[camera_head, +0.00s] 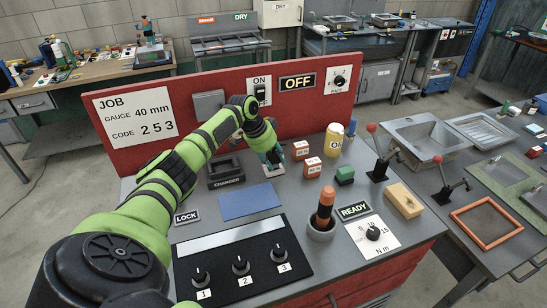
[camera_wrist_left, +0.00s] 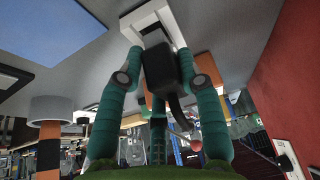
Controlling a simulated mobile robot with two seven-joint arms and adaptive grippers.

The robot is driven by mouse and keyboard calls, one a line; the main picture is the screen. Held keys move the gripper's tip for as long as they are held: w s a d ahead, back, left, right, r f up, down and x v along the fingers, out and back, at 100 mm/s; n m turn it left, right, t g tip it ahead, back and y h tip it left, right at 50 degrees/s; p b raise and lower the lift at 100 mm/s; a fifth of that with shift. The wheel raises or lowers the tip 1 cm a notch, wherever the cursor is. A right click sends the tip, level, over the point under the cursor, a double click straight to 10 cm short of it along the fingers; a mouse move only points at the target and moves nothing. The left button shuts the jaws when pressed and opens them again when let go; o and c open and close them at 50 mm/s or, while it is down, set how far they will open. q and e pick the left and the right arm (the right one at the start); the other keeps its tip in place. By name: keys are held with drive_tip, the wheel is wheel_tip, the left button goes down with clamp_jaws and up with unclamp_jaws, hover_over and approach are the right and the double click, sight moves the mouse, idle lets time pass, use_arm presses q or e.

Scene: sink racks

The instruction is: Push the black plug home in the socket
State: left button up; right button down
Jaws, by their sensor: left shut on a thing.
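The black plug (camera_wrist_left: 162,72) shows in the left wrist view between the teal fingers of my left gripper (camera_wrist_left: 160,62), with a short dark tail bending away from it. My left gripper is shut on it. The plug's front end is at the dark opening of the pale-framed socket (camera_wrist_left: 147,21); I cannot tell how deep it sits. In the head view my left gripper (camera_head: 271,157) points down over the socket (camera_head: 275,171) on the grey bench top. The plug is hidden there by the fingers and arm. My right gripper is not in view.
A black charger tray (camera_head: 225,172) lies left of the socket and a blue pad (camera_head: 250,202) in front. Red-and-white blocks (camera_head: 301,150) and a yellow cylinder (camera_head: 334,139) stand to the right. A red panel (camera_head: 185,101) rises behind.

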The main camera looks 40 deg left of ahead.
use_arm(q)
drive_tip(key=shift+f, duration=0.5)
drive_tip(key=o, duration=1.2)
drive_tip(key=v, duration=1.2)
drive_tip(key=shift+d+r, duration=0.1)
